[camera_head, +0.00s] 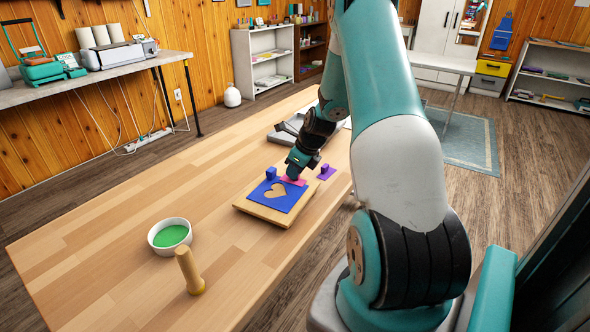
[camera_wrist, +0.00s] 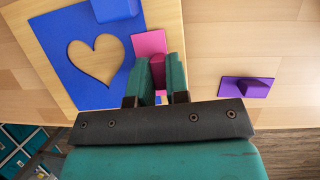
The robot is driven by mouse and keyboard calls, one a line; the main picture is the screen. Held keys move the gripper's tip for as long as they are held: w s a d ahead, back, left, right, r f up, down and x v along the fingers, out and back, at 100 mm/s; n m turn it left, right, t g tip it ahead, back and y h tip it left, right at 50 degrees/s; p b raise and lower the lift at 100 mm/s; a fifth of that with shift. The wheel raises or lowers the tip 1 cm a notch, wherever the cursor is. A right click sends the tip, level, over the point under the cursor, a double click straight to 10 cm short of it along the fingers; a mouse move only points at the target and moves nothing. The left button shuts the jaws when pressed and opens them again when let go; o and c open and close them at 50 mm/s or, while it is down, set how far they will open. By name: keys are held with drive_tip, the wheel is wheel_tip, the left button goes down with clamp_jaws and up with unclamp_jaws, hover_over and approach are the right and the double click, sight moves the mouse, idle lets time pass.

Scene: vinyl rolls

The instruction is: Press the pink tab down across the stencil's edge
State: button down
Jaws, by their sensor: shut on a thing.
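A blue stencil (camera_head: 284,203) with a heart-shaped cut-out lies on a wooden board (camera_head: 247,207); it also shows in the wrist view (camera_wrist: 61,43). A pink tab (camera_head: 300,182) lies at the stencil's edge nearest my gripper, and in the wrist view its flat plate (camera_wrist: 149,42) touches or slightly overlaps the blue edge; I cannot tell how firmly it lies. My gripper (camera_wrist: 158,72) is shut on the pink tab's raised grip. The tab's lower part is hidden behind the fingers. A blue block (camera_wrist: 115,9) sits on another edge of the stencil.
A purple tab (camera_head: 326,171) lies on the table right of the board, apart from it. A white bowl of green paint (camera_head: 170,236) and a wooden dabber (camera_head: 189,271) stand at the front left. A grey tray (camera_head: 285,132) is behind my gripper.

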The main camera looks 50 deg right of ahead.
drive_tip(key=c, duration=0.5)
unclamp_jaws()
drive_tip(key=shift+c, duration=0.2)
drive_tip(key=shift+r, duration=0.1)
wheel_tip(320, 180, up, 7)
drive_tip(key=p, duration=0.7)
idle(0.5)
